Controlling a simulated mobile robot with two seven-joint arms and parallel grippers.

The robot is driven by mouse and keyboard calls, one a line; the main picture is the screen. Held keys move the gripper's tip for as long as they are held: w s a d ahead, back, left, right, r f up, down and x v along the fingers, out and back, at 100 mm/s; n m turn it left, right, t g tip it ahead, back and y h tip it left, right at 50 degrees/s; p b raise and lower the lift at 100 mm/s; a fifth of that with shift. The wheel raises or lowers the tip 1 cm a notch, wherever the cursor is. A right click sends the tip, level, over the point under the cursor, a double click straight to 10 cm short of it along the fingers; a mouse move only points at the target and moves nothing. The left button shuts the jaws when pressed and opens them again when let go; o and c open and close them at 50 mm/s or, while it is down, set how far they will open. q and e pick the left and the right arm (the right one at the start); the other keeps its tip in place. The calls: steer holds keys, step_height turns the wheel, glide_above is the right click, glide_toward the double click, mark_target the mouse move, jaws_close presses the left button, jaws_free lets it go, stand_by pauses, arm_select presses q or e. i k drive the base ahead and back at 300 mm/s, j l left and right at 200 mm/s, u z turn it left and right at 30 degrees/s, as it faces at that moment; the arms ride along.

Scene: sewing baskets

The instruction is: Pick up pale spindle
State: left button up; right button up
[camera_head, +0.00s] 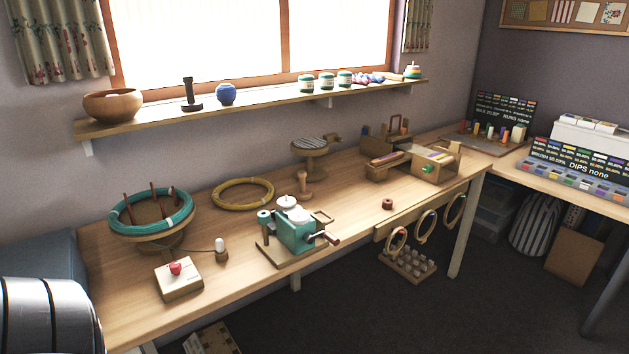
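No thing in view is clearly marked as the pale spindle. A pale wooden turned piece (304,184) stands upright on the table below a striped round pad; I cannot tell whether the two are joined. A small peg with a white top (220,246) stands on the table beside the red-knobbed block. A dark spindle-like stand (190,95) is on the wall shelf. Neither of my grippers is in view.
The wooden table (345,228) holds a teal ring on a pegged stand (152,216), a yellow hoop (243,193), a teal cranked device (295,229), a red-knobbed block (178,278) and an open sewing box (409,157). The shelf (262,107) runs above.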

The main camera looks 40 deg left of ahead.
mark_target(301, 194)
steer(key=i+l+u, duration=0.15)
steer(key=i+u, duration=0.25)
steer(key=i+l+u, duration=0.45)
steer(key=i, duration=0.15)
steer(key=i+j, duration=0.05)
steer(key=j, duration=0.05)
